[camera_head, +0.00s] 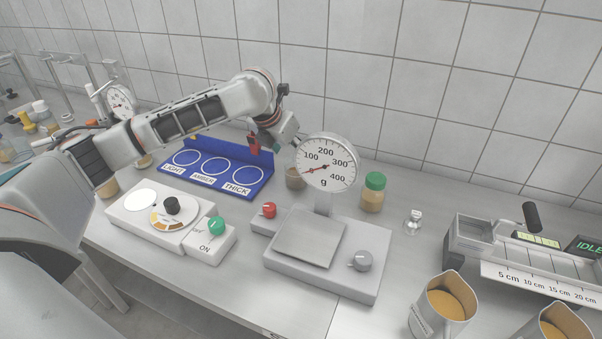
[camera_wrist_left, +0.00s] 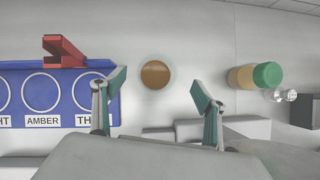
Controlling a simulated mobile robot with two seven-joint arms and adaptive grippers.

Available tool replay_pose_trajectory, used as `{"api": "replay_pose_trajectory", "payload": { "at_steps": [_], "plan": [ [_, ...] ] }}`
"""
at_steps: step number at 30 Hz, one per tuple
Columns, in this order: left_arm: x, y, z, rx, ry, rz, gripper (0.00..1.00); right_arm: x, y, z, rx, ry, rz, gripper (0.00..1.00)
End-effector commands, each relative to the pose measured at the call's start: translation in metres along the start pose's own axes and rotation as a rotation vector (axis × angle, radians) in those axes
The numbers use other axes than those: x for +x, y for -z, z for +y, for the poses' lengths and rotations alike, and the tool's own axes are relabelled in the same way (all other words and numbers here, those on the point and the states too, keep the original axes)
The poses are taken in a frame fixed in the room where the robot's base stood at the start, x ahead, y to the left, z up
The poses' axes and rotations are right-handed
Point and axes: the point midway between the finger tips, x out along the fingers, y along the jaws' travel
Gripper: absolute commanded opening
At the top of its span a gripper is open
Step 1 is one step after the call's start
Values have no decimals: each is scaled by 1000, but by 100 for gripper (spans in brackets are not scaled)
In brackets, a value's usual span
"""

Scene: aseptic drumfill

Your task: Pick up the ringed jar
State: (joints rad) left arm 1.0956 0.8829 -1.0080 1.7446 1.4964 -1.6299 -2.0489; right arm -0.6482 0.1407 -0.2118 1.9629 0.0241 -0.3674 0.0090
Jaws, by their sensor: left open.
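An open jar with brown contents (camera_head: 295,179) stands on the bench behind the scale and is partly hidden by its dial. In the left wrist view the same jar (camera_wrist_left: 155,74) shows from above, with a pale rim around the brown, between and beyond the fingertips. My left gripper (camera_wrist_left: 160,88) is open and empty; in the head view it (camera_head: 281,146) is above the jar, its fingers partly hidden. A second jar with a green lid (camera_head: 374,192) stands right of the dial. I cannot tell for certain which jar is called ringed. My right gripper is not in view.
The blue rack (camera_head: 214,168) with LIGHT, AMBER and THICK circles and a red part (camera_wrist_left: 64,51) lies left of the jar. The dial scale (camera_head: 325,163) stands in front of it. A small metal weight (camera_head: 413,221) and two amber-filled jugs (camera_head: 443,304) are at right.

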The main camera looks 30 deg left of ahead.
Motion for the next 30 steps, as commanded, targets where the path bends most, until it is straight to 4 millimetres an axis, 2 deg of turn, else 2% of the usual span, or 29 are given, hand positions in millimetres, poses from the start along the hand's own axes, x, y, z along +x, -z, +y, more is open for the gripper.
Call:
{"api": "replay_pose_trajectory", "payload": {
  "at_steps": [13,23,24,29,30],
  "plan": [
    [56,7,4,-2,1,1,72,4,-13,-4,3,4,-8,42],
    [63,6,5,-1,0,-1,72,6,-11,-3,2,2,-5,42],
    [62,6,5,-1,0,-1,67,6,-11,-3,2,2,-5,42],
    [62,6,5,-1,0,-1,25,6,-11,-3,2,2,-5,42],
    [62,6,5,-1,0,-1,23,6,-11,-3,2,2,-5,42]
  ]
}}
